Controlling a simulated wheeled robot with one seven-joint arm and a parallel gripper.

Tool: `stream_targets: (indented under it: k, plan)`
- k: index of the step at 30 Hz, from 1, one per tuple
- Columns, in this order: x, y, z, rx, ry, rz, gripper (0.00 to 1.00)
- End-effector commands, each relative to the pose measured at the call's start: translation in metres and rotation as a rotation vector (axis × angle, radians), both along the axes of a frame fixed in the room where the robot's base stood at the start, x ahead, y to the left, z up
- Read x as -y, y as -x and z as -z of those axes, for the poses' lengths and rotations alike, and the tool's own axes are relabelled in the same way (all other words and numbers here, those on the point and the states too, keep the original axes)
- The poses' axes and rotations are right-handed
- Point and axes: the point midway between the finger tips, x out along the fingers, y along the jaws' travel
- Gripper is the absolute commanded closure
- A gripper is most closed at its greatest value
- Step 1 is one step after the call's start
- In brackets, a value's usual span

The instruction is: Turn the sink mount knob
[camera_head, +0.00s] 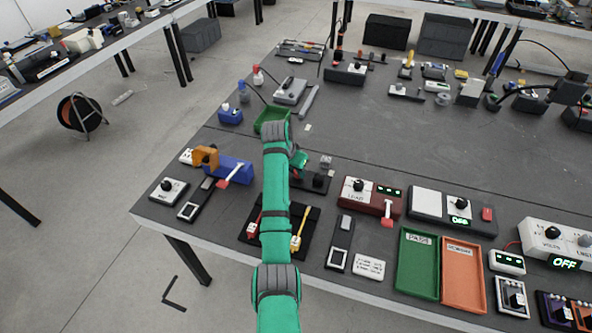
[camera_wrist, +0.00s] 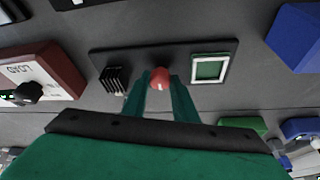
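The sink mount is a dark plate (camera_wrist: 208,48) with black heat-sink fins (camera_wrist: 115,80) on the left, a red knob (camera_wrist: 160,77) in the middle and a white-framed green square (camera_wrist: 210,68) on the right, in the wrist view. My green gripper (camera_wrist: 161,80) has one finger on each side of the red knob. I see no clear gap between the fingertips and the knob, so it looks shut on it. In the head view the plate (camera_head: 312,185) lies partly behind my gripper (camera_head: 301,160), which hides the knob.
A dark red load box (camera_head: 371,198) stands right of the plate, and a blue box (camera_head: 234,170) with an orange part stands left. A black tray (camera_head: 250,240) with red and yellow tools lies under my arm. A green bin (camera_head: 272,120) stands behind. The table middle is fairly clear.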

Motion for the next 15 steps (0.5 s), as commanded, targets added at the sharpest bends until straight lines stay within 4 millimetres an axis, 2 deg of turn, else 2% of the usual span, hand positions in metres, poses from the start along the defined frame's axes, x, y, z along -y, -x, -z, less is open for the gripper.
stream_targets:
  k: [8,15]
  plan:
    - [0.0009,0.0005,0.0001,-0.001,0.0,-0.01,0.97]
    - [0.0023,0.0013,0.0001,0.0,0.001,-0.098,0.97]
